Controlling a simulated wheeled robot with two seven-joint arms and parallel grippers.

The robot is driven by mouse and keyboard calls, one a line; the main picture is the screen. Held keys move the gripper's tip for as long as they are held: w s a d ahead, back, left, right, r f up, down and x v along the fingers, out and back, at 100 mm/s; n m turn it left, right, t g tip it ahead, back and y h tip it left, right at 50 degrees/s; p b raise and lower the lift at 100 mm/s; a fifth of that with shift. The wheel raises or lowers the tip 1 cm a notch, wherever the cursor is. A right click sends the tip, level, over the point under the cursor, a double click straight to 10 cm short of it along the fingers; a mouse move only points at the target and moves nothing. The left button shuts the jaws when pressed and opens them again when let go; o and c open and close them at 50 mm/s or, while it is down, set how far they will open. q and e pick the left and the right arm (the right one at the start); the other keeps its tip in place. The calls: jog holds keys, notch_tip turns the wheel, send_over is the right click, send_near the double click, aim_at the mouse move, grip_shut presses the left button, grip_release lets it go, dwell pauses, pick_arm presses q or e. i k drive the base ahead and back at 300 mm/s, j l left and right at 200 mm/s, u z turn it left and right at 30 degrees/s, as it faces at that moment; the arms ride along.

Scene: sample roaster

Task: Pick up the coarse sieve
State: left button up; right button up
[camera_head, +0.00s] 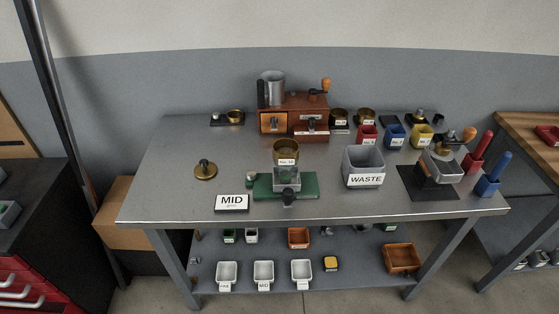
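Several brass, round sieve-like cups with small white labels stand on the metal table. Two more brass sieves, a left one (340,115) and a right one (366,115), stand at the back, right of the wooden machine. Another small brass cup (235,116) is on a dark pad at the back left. The labels are too small to read surely, so I cannot tell which is the coarse sieve. Neither gripper is in view.
The wooden roaster-like machine (293,116) stands at the back. A grey WASTE bin (364,162), coloured cups and a hand-cranked device (440,162) fill the right side. The table's left end is clear.

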aim_at(285, 151)
jog(key=z, duration=0.3)
jog(key=j+z, duration=0.75)
jog(key=j, duration=0.35)
jog(key=k+j, duration=0.1)
jog(key=j, duration=0.35)
jog(key=k+j+z, duration=0.15)
jog(key=j, duration=0.8)
jog(key=k+j+z, duration=0.15)
jog(key=j, duration=0.3)
